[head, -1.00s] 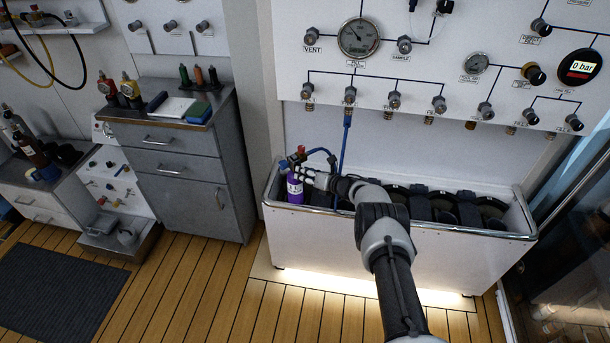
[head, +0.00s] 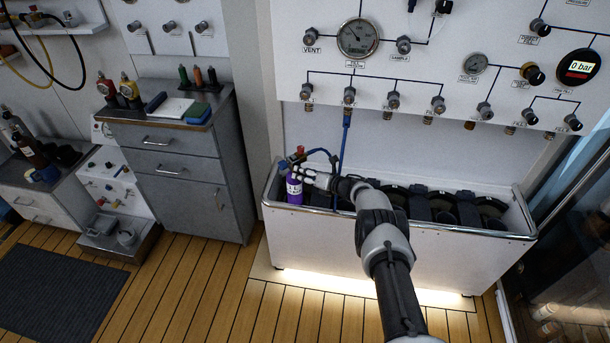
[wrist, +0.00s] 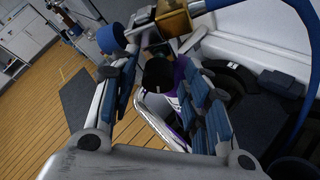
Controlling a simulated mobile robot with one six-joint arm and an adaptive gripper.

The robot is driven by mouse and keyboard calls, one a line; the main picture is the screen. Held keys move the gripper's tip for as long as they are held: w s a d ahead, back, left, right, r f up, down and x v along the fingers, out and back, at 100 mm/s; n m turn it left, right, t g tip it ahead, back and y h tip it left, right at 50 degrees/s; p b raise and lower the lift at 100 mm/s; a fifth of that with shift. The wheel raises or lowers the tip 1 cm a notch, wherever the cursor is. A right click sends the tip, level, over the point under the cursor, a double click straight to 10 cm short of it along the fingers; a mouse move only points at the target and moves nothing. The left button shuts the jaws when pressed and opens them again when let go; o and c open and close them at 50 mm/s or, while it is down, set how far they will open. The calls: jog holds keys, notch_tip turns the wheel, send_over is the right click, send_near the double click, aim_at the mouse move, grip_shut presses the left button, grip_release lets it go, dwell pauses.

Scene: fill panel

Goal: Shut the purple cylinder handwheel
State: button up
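The purple cylinder (head: 295,190) stands upright at the left end of the white trough (head: 400,228), with a brass valve and a blue hose at its top. My gripper (head: 303,174) reaches in from the right at the height of the valve. In the wrist view the fingers of my gripper (wrist: 160,62) are spread apart. A black round knob, seemingly the handwheel (wrist: 158,74), shows between them, with the purple body (wrist: 181,72) behind. The brass valve block (wrist: 173,18) and a blue round cap (wrist: 111,38) lie beyond the fingertips. I cannot tell whether a finger touches the knob.
A blue hose (head: 346,140) runs from the panel (head: 450,80) down into the trough. A grey cabinet (head: 180,165) stands to the left. The wooden floor (head: 190,290) in front is clear.

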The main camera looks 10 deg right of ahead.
jog(key=shift+r, duration=0.1)
dwell(0.3)
jog(key=v, duration=1.2)
jog(key=s+r+n+h+p, duration=0.25)
jog(key=s+n+p, duration=0.25)
jog(key=p, duration=0.6)
jog(key=shift+t+y, duration=0.3)
jog(key=shift+y, duration=0.05)
jog(key=shift+d+f+b+x, duration=0.1)
jog(key=shift+b+x, duration=1.3)
jog(key=shift+x, duration=1.4)
jog(key=shift+d+f+b+x, duration=0.15)
jog(key=shift+b+x, duration=1.25)
jog(key=shift+x, duration=1.35)
jog(key=shift+d+r+b+x, duration=0.1)
jog(key=shift+b+x, duration=1.3)
jog(key=shift+x, duration=1.4)
jog(key=shift+w, duration=0.1)
jog(key=shift+c, duration=0.4)
